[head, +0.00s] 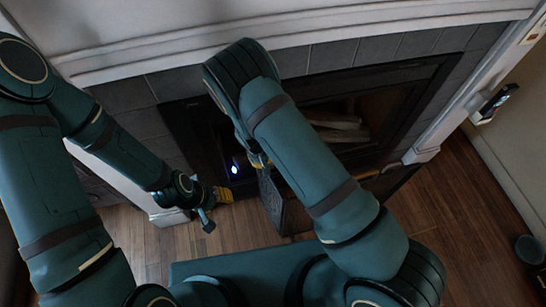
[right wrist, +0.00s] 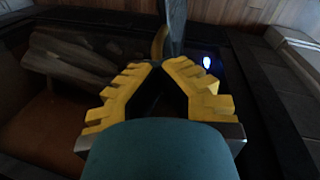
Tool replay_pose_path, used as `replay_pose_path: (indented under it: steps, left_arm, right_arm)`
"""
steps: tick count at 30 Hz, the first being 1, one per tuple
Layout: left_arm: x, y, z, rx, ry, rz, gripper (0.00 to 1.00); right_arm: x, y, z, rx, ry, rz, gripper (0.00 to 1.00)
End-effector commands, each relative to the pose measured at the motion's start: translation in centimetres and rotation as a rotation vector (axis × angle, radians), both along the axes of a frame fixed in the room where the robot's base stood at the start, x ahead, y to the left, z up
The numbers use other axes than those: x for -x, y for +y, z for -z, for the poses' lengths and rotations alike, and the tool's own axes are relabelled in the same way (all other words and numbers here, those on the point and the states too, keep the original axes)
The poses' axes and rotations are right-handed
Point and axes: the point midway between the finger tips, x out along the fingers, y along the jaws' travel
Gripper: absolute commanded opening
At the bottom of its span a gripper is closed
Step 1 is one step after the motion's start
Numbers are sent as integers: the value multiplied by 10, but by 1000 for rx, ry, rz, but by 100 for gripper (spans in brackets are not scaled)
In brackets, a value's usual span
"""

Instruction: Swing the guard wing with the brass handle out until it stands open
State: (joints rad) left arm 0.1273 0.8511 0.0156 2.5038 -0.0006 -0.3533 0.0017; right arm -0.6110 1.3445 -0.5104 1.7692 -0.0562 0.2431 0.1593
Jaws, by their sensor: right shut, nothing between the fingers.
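The guard wing (head: 270,196) is a dark mesh panel standing in front of the fireplace, partly covered by my right arm in the head view. In the right wrist view the wing (right wrist: 177,28) shows nearly edge-on as a narrow grey strip. A curved brass handle (right wrist: 158,42) shows beside it, just beyond my fingertips. My right gripper (right wrist: 161,66) has its yellow fingertips together with nothing between them; whether they touch the handle is unclear. In the head view my right gripper (head: 259,161) is mostly hidden behind my arm.
The black fireplace (head: 430,80) holds split logs (head: 335,122). A small blue-white light (head: 235,168) glows at its left side. Another dark panel (head: 390,182) stands at the right front. A dark round bin (head: 530,249) stands far right.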

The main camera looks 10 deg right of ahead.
Motion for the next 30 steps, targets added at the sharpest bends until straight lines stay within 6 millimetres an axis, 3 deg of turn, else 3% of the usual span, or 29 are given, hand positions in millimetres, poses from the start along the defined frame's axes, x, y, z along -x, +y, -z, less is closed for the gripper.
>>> replay_pose_path:
  steps: [9, 28, 29, 30]
  left_arm:
    - [-1, 0, 3, 0, -1, 0, 47]
    - [-1, 0, 3, 0, -1, 0, 47]
    - [-1, 0, 3, 0, -1, 0, 47]
    - [-1, 0, 3, 0, -1, 0, 47]
  right_arm:
    - [12, 18, 3, 3, 8, -153, 0]
    - [16, 22, 3, 3, 9, -197, 0]
    - [16, 22, 3, 3, 9, -197, 5]
    - [16, 22, 3, 3, 9, -197, 19]
